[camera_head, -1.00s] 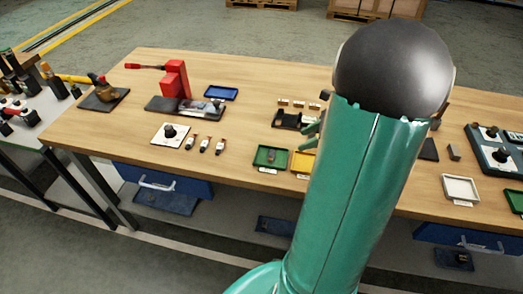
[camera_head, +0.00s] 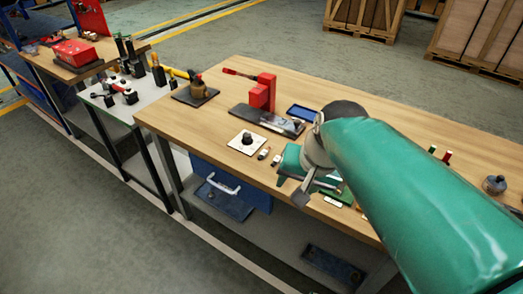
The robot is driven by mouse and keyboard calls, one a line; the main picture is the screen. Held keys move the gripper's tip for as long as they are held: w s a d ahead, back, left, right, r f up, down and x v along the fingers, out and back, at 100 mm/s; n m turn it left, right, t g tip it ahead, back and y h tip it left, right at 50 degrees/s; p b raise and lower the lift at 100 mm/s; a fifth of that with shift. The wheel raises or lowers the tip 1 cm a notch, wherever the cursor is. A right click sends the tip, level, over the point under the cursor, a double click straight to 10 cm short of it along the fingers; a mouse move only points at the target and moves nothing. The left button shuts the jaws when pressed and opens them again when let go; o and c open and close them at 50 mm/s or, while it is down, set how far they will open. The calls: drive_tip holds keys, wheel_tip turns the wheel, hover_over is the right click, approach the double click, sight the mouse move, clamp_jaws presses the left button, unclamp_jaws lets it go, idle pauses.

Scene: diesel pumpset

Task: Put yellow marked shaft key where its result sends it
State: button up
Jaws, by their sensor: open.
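Two small light-and-dark pieces, possibly shaft keys, show on the wooden bench: one piece (camera_head: 263,153) lies right of a white square plate (camera_head: 247,143) with a black knob, and another piece (camera_head: 276,160) lies beside it. No yellow mark can be made out on either. My gripper (camera_head: 303,190) is open and empty, with its metal fingers over the bench's front edge, right of these pieces. A green tray (camera_head: 342,196) with a pale label is partly hidden behind my gripper. My arm hides much of the bench's right part.
A red press (camera_head: 262,93) on a dark base and a blue tray (camera_head: 302,113) stand farther back. A brown fitting (camera_head: 201,88) sits on a dark plate at the left. A tool-laden side table (camera_head: 117,97) adjoins the bench. Open floor lies at front left.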

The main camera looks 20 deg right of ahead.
drive_tip(key=s+a+n, duration=0.1)
drive_tip(key=n, duration=0.1)
drive_tip(key=s+a+r+n+t, duration=0.1)
drive_tip(key=a+n, duration=0.1)
drive_tip(key=a+r+n+h, duration=0.1)
drive_tip(key=n, duration=0.1)
drive_tip(key=shift+s+a+t, duration=0.2)
drive_tip(key=shift+s+t, duration=0.2)
drive_tip(key=shift+c, duration=0.2)
drive_tip(key=shift+c, duration=1.1)
